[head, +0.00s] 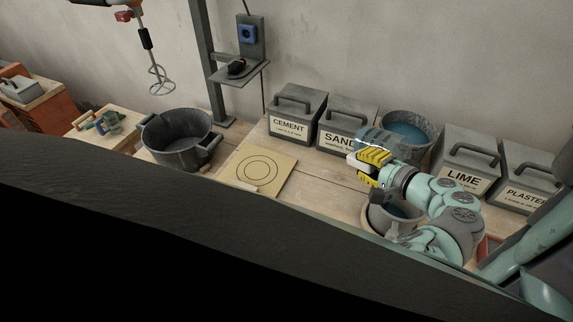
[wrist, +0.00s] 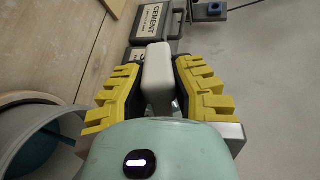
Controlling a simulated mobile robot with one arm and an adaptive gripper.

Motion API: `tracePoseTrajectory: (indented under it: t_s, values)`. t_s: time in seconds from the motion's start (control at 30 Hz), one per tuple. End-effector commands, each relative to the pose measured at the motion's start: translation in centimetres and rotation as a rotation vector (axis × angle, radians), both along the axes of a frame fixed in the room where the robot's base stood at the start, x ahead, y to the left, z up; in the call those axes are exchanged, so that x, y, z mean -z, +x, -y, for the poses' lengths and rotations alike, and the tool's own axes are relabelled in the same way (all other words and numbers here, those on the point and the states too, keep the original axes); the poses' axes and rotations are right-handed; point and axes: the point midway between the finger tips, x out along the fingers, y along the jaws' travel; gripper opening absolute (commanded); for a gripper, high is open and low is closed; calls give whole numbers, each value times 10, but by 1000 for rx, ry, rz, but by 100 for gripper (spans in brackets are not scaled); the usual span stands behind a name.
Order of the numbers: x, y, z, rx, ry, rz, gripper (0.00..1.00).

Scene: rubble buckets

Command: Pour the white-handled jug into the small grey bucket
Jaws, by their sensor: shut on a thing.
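My gripper (head: 369,164) has yellow-padded fingers and is shut on the jug's white handle (wrist: 157,78), which also shows in the head view. The jug (head: 378,140) looks clear and bluish and is held up in front of the sand box and the blue-filled bucket. Its body is mostly hidden in the wrist view, and I cannot tell its exact tilt or fill. The small grey bucket (head: 376,220) stands below my gripper near the bench front, partly covered by my arm, with something dark blue inside. A grey bucket with blue inside shows at lower left in the wrist view (wrist: 62,118).
A larger bucket (head: 434,146) holding blue stands behind. Boxes labelled cement (head: 290,128), sand (head: 333,138), lime (head: 462,178) and plaster (head: 524,194) line the wall.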

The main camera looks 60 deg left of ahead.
Motion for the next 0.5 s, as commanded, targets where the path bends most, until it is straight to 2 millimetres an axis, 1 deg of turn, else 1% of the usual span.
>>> tracePoseTrajectory:
  t_s: [0.03, 0.5]
  values:
    - [3, 1, 1, 3, 12, 1, 0]
    - [8, 1, 3, 5, 106, -1, 0]
